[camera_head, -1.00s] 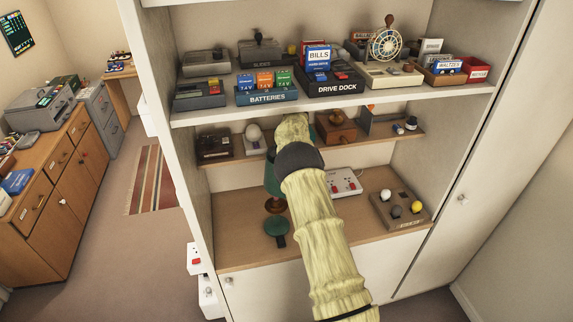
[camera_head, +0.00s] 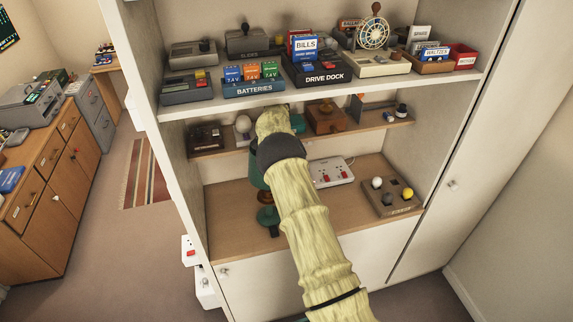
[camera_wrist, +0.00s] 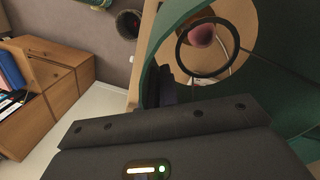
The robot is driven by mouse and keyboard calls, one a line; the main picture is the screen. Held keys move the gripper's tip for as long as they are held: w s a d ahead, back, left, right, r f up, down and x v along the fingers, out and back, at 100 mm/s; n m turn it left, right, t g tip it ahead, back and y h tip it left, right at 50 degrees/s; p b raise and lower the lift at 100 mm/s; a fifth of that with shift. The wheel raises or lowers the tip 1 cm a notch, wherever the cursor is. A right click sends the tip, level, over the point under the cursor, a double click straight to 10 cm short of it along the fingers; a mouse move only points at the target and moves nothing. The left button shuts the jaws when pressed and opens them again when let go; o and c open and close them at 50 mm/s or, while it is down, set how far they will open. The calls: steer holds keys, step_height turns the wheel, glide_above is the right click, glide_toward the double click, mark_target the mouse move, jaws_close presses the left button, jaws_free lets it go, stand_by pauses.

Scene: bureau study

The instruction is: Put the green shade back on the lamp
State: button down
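The green shade shows as a green strip (camera_head: 257,168) left of my arm in the head view, above the lamp's dark green base (camera_head: 267,217) on the lower shelf. My arm hides most of the shade and the top of the lamp. In the wrist view the shade (camera_wrist: 285,75) fills the right side, tilted, with a dark ring inside. A pinkish rounded thing (camera_wrist: 202,36) shows through the ring; I cannot tell if it is the bulb. My gripper (camera_wrist: 168,92) looks shut at the shade's edge, its contact partly hidden. I cannot tell whether shade and lamp touch.
A white panel with red switches (camera_head: 331,171) and a tray of bulbs (camera_head: 391,197) stand right of the lamp. A small shelf above holds a wooden box (camera_head: 326,117). The battery rack (camera_head: 254,86) and drive dock (camera_head: 322,74) stand higher. The shelf's front left is clear.

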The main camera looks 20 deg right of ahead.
steer(key=f, duration=0.3)
steer(key=shift+a+b, duration=0.4)
stand_by(0.6)
steer(key=shift+w+d+f, duration=0.1)
steer(key=shift+f, duration=0.05)
steer(key=shift+w+f, duration=0.1)
steer(key=shift+f, duration=0.1)
steer(key=shift+f+b, duration=0.15)
steer(key=shift+b, duration=0.15)
steer(key=shift+a+f, duration=0.25)
steer(key=shift+s+d+f+b, duration=0.15)
steer(key=shift+s+b, duration=0.05)
steer(key=shift+b, duration=0.1)
